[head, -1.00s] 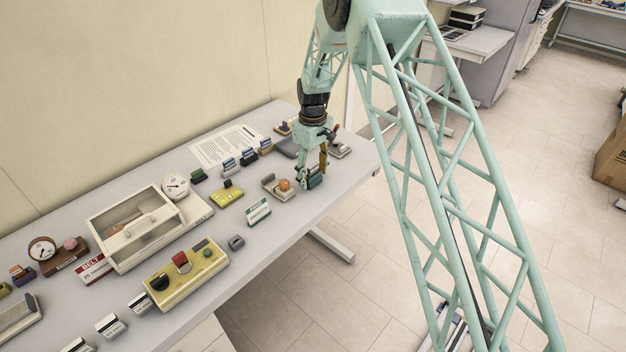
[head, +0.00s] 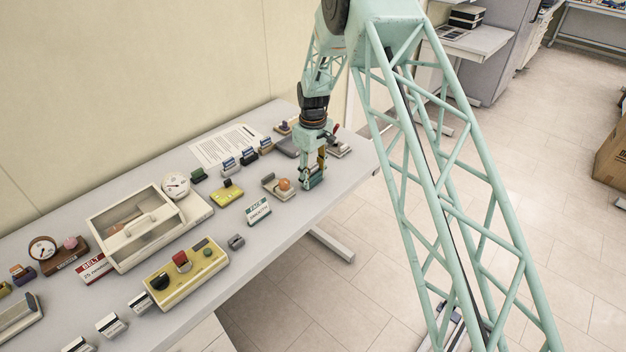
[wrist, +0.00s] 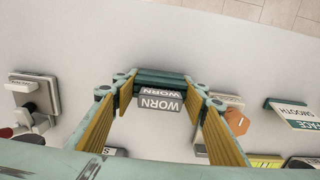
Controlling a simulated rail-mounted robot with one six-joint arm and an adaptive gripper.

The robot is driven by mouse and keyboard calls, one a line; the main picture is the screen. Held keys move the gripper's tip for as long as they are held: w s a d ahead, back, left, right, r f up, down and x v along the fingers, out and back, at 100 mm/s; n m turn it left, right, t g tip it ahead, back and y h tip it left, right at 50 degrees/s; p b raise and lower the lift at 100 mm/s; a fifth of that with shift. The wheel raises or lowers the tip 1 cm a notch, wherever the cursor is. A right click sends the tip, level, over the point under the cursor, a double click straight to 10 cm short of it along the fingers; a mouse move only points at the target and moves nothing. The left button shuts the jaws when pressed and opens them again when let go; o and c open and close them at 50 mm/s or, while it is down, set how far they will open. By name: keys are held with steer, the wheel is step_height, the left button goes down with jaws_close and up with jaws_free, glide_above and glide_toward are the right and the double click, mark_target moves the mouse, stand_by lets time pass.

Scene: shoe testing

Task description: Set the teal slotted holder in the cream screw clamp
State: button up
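The teal slotted holder (wrist: 160,73) stands on the table near its right end, with a grey card reading WORN in it. It is partly hidden by my fingers in the head view (head: 316,181). My gripper (wrist: 160,88) points down over it, one yellow-padded finger at each end. The fingertips are at or very close to the holder's ends; I cannot tell whether they press on it. A cream block with an orange knob (head: 280,187), which looks like the screw clamp, sits just left of the gripper. It shows to the right in the wrist view (wrist: 228,103), partly behind a finger.
A grey fixture with a red handle (head: 340,146) stands behind on the right. A FACE SMOOTH card (head: 258,211) and a yellow block (head: 227,192) lie to the left. The table's front edge is close to the holder, with clear tabletop along it.

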mark_target(313, 165)
steer(key=c, duration=0.4)
steer(key=shift+o, duration=0.2)
steer(key=shift+r, duration=0.1)
steer(key=shift+r, duration=1.75)
steer(key=s, duration=0.5)
steer(key=s+r+b, duration=0.1)
steer(key=s, duration=0.4)
steer(key=s+b, duration=0.1)
steer(key=s, duration=0.5)
steer(key=shift+r, duration=0.15)
steer(key=shift+w, duration=0.1)
